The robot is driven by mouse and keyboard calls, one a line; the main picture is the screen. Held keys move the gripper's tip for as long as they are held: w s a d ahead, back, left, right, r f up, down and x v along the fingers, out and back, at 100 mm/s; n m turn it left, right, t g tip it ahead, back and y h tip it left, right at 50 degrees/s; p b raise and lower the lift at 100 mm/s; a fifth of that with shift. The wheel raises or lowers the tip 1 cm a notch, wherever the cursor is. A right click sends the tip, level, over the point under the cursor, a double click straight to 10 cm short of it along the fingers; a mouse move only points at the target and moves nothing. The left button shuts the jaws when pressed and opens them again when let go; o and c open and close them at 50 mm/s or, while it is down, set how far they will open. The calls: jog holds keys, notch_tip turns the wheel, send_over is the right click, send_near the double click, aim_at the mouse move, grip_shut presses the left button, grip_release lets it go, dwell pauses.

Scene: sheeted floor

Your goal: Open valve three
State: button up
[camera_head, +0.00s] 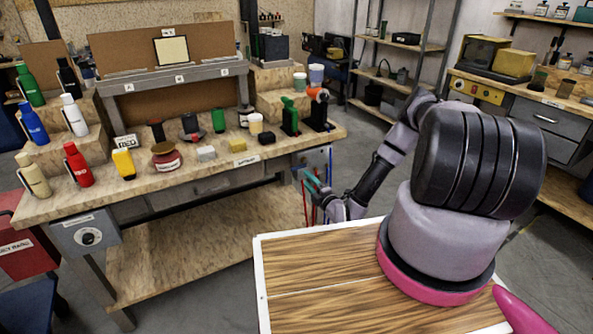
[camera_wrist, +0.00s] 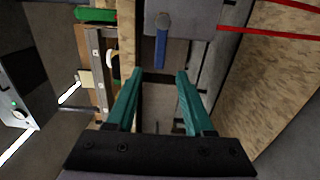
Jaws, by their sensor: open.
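A blue lever handle (camera_wrist: 161,45) sits on a grey box or panel (camera_wrist: 195,18) in the wrist view, just beyond my fingertips and lined up between them. It looks like a valve handle, but I see no number on it, so I cannot tell which valve it is. My gripper (camera_wrist: 160,74) has two teal fingers, spread apart with nothing between them. In the head view my gripper (camera_head: 312,184) is beside the right end of the workbench, by a pale blue-grey panel (camera_head: 318,160). The handle cannot be made out clearly there.
The wooden workbench (camera_head: 215,170) holds bottles, jars and tools. Red lines (camera_wrist: 265,31) run from the grey box in the wrist view. My arm is between the bench and the right-hand counter (camera_head: 560,115). Grey floor (camera_head: 215,275) is open in front of the bench.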

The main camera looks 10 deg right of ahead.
aim_at(297, 168)
jog(key=x, duration=1)
grip_shut()
jog(key=shift+d, duration=0.1)
dwell(1.1)
